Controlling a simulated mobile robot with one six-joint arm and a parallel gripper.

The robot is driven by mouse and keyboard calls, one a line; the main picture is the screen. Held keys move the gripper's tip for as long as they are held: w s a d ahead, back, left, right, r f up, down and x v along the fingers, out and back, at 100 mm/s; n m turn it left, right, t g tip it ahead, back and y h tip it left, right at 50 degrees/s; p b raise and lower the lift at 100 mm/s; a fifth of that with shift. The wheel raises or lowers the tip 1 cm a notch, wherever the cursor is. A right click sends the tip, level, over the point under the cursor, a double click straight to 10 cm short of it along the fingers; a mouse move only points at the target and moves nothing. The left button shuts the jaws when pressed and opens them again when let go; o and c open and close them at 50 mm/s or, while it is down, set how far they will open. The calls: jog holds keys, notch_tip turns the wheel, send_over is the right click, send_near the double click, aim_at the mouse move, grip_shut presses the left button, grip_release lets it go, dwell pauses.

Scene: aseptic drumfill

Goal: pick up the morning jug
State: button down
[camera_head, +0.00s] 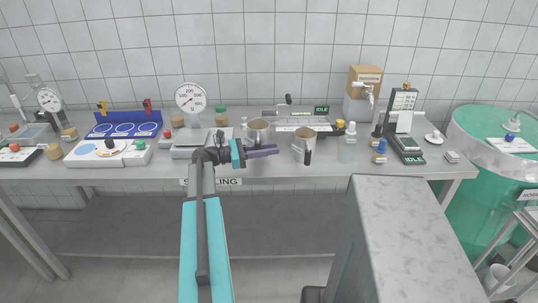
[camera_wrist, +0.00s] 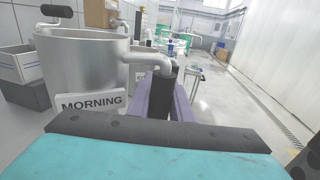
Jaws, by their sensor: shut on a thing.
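The morning jug (camera_wrist: 85,72) is a grey metal jug with a label reading MORNING, close on the left in the wrist view. Its side handle carries a dark grip (camera_wrist: 162,88), which stands between my purple fingers. In the head view the jug (camera_head: 258,132) is just behind my gripper (camera_head: 262,152), above the bench's front part. My gripper is shut on the jug's handle. The jug looks upright; I cannot tell whether its base touches the bench. A second similar jug (camera_head: 303,147) with a dark handle stands to the right.
A dial scale (camera_head: 190,99) stands behind left, and a lit IDLE device (camera_head: 300,121) behind. A pale bottle (camera_head: 347,148) and a dispenser with a tap (camera_head: 362,97) are to the right. A grey block (camera_head: 410,215) is in front right. The bench's front edge is close.

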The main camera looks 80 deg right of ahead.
notch_tip(320, 180, up, 6)
jog(key=shift+b, duration=0.35)
dwell(0.4)
jog(key=shift+r, duration=0.1)
dwell(0.6)
